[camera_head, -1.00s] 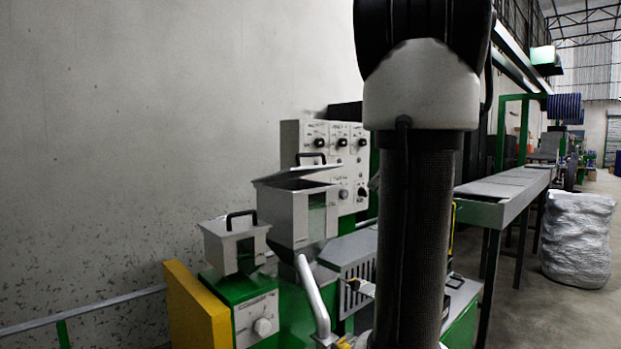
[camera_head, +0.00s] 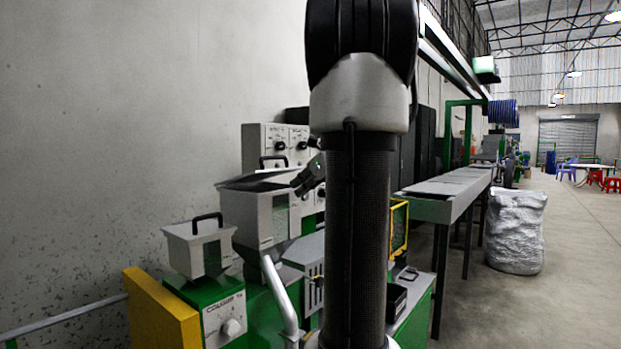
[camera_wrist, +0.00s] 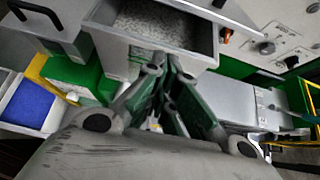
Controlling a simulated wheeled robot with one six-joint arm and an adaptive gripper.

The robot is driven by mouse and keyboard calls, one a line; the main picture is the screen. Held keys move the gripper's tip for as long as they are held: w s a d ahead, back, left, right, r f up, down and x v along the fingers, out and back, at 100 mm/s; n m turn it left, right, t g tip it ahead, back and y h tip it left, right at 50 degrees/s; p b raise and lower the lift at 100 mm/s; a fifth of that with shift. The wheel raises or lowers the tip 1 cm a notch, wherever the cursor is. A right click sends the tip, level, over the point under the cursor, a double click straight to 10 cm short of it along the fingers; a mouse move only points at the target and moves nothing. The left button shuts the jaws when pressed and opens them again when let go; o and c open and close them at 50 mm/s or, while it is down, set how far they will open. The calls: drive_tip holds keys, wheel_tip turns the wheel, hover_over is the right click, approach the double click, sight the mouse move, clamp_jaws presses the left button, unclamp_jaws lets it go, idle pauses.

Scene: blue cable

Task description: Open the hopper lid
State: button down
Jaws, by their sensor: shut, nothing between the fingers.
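The large grey hopper (camera_head: 246,214) stands left of my arm in the head view. Its lid (camera_head: 262,181), with a black handle (camera_head: 272,161), sits tilted over the top with a gap under it. In the wrist view the hopper (camera_wrist: 205,45) is at the top, and speckled granules (camera_wrist: 150,22) show inside it. My gripper (camera_head: 298,184) is at the right side of the lid in the head view; whether it touches cannot be told. In the wrist view my gripper's fingertips (camera_wrist: 166,62) are together and empty, at the hopper's front wall.
A smaller grey hopper (camera_head: 205,254) with a black handle stands in front on the left. A control panel (camera_head: 262,140) is behind. A yellow plate (camera_head: 160,315) is at the lower left. A long bench (camera_head: 445,205) and a wrapped silver bundle (camera_head: 516,235) stand right; floor there is open.

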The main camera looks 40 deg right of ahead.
sight(284, 197)
drive_tip(key=x, duration=0.3)
drive_tip(key=shift+w+r, duration=0.35)
drive_tip(key=shift+r, duration=0.75)
drive_tip(key=shift+w+r, duration=0.2)
drive_tip(key=shift+r, duration=0.65)
